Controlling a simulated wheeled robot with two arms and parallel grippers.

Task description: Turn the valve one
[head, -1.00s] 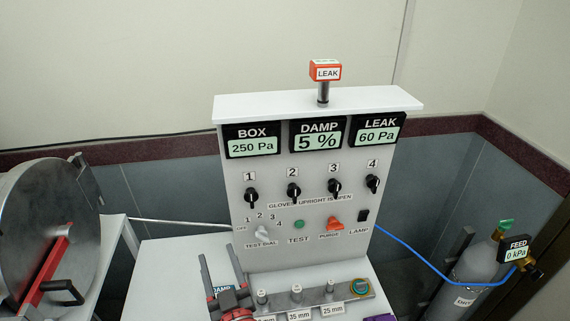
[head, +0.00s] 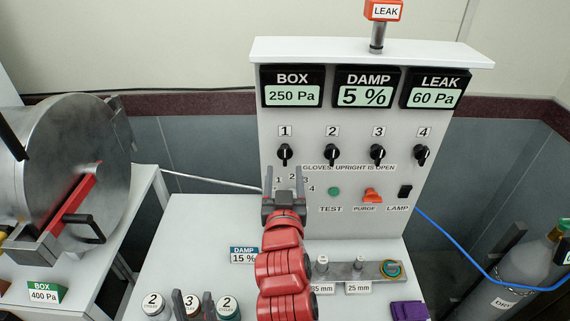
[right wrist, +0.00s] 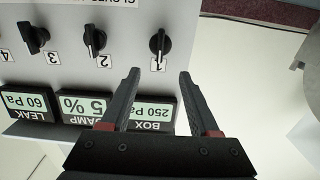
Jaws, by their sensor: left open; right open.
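Valve one is the black knob (head: 284,152) under the "1" label on the panel (head: 450,75); its handle looks about vertical. It also shows upside down in the right wrist view (right wrist: 159,44), just beyond and between the fingertips. My right gripper (head: 284,172) is open and empty, just below valve one in the head view, its fingers pointing at the panel. It shows open in the right wrist view (right wrist: 160,74), apart from the knob. My left gripper (head: 193,296) is open at the bottom left, its fingers either side of a jar marked "3" (head: 191,304); contact is unclear.
Knobs two (head: 331,153), three (head: 377,153) and four (head: 421,154) sit to the right. Jars marked "2" (head: 153,306) stand on the bench. A metal drum (head: 70,150) is at left, a gas cylinder (head: 510,280) at right.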

